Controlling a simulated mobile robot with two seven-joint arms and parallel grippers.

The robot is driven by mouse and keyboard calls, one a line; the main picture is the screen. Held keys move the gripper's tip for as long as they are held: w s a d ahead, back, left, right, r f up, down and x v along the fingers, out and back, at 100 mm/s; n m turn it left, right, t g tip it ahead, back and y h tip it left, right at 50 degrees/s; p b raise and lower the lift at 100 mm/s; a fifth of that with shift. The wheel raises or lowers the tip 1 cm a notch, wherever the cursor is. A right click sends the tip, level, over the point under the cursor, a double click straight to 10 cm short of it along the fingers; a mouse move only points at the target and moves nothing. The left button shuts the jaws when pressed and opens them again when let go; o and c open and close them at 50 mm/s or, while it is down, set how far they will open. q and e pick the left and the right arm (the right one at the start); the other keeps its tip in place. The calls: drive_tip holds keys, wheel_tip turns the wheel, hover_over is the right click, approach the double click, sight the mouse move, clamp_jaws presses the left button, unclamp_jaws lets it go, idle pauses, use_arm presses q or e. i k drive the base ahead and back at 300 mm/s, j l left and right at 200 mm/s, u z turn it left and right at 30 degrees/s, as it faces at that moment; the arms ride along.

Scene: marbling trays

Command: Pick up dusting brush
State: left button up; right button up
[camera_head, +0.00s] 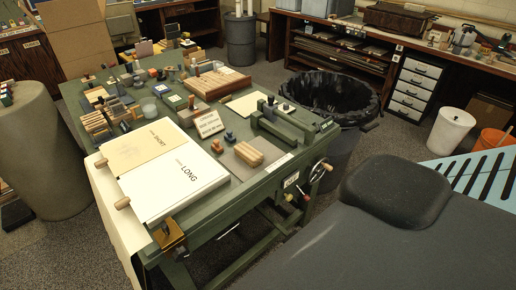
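I cannot pick out a dusting brush for certain among the many small items on the green work table (215,222). Small tools and blocks crowd its far left part, too small to tell apart. A row of light wooden sticks (249,153) lies on a grey square near the middle. Neither of my grippers is in view.
Sheets marked SHORT (148,146) and LONG (176,187) cover the table's near left. A wooden rack (216,83) stands farther back. A lined black bin (343,147) stands right of the table, a round grey pillar (38,150) left. A dark padded surface (400,245) fills the lower right.

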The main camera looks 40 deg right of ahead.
sight(250, 156)
drive_tip(key=l, duration=0.85)
drive_tip(key=i+l, duration=0.1)
drive_tip(key=l, duration=0.7)
